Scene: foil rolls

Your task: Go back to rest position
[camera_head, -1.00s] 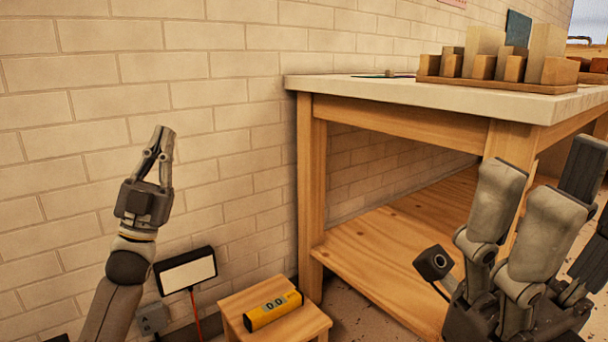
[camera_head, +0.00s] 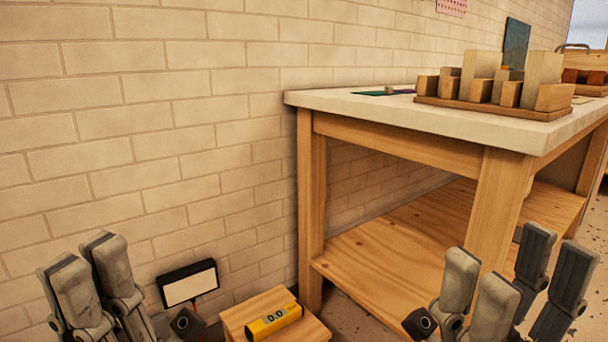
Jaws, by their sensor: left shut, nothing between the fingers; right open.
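My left gripper (camera_head: 92,262) is low at the left edge of the view, in front of the brick wall, its fingers pointing up. It is shut and holds nothing. My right gripper (camera_head: 510,262) is low at the right, in front of the workbench, with its fingers spread apart. It is open and nothing shows between the fingers. The lower parts of both grippers are cut off by the bottom of the picture.
A workbench (camera_head: 420,112) with a lower shelf (camera_head: 385,255) stands at the right, bearing a wooden rack (camera_head: 500,108) of blocks. A small stool (camera_head: 300,330) bears a yellow device (camera_head: 275,320). A white-faced lamp or panel (camera_head: 188,285) stands by the wall.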

